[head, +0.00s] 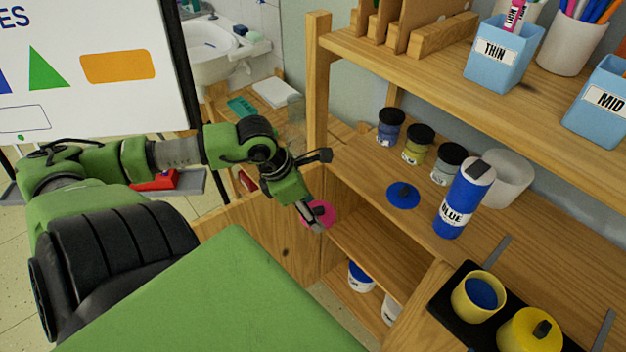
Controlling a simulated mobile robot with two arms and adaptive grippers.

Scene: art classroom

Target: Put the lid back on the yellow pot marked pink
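A pink round lid (327,213) with a dark knob is at my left gripper (314,217), whose fingers appear closed on the knob. It is in front of the left end of the wooden shelf unit. A yellow pot (461,306) stands open at the lower right, with blue inside. Another yellow pot (520,345) beside it has a yellow lid with a dark knob. No pink marking can be read on either. A blue lid (403,203) with a dark knob lies on the shelf board. My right gripper is not in view.
A blue bottle labelled BLUE (461,205), a white cup (512,178) and several dark-lidded jars (414,146) stand on the shelf board. White pots (361,280) stand in the lower compartment. An upper shelf (400,62) overhangs the jars. The yellow pots share a black tray (440,312).

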